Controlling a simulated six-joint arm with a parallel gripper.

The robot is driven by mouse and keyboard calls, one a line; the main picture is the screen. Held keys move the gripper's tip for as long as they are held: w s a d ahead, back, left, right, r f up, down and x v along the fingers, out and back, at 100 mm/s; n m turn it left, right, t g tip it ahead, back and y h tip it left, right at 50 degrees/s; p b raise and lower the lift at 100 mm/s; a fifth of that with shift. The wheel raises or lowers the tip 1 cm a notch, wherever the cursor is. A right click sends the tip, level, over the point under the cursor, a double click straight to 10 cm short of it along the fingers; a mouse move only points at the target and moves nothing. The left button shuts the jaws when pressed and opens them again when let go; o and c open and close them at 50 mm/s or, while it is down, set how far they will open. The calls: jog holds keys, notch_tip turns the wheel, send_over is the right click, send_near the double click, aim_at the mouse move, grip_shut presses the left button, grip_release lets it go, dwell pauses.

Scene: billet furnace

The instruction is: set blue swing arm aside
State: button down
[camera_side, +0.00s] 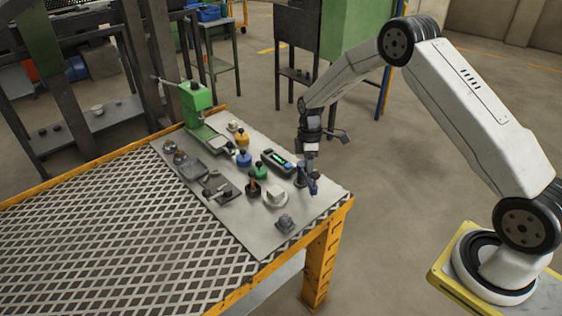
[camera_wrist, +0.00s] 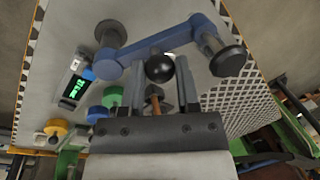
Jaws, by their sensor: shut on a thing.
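The blue swing arm (camera_wrist: 182,36) is a blue bar with a dark cylinder at each end, lying across the top of the wrist view. A black ball knob (camera_wrist: 160,68) is at its middle, between the fingers of my gripper (camera_wrist: 161,80). My gripper is shut on the swing arm at this knob. In the side view my gripper (camera_side: 309,165) points down over the right edge of the grey sheet, and the blue swing arm (camera_side: 313,186) shows small beneath it. I cannot tell whether it touches the sheet.
Left of my gripper are a meter with a green display (camera_side: 278,162), green (camera_side: 261,173), blue (camera_side: 244,159) and yellow (camera_side: 243,141) knobs, and a white round part (camera_side: 275,197). A grey part (camera_side: 285,222) sits near the front corner. The mesh tabletop (camera_side: 120,225) is clear.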

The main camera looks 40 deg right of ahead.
jog(key=shift+s+d+n, duration=0.2)
jog(key=shift+d+n, duration=0.4)
jog(key=shift+n, duration=0.7)
jog(key=c, duration=0.6)
grip_release()
jog(key=shift+r, duration=0.1)
jog(key=r, duration=0.2)
jog(key=w+r, duration=0.1)
jog(key=r, duration=0.4)
jog(key=shift+w+d+r, duration=0.2)
jog(key=shift+d+r, duration=0.05)
jog(key=shift+d, duration=0.1)
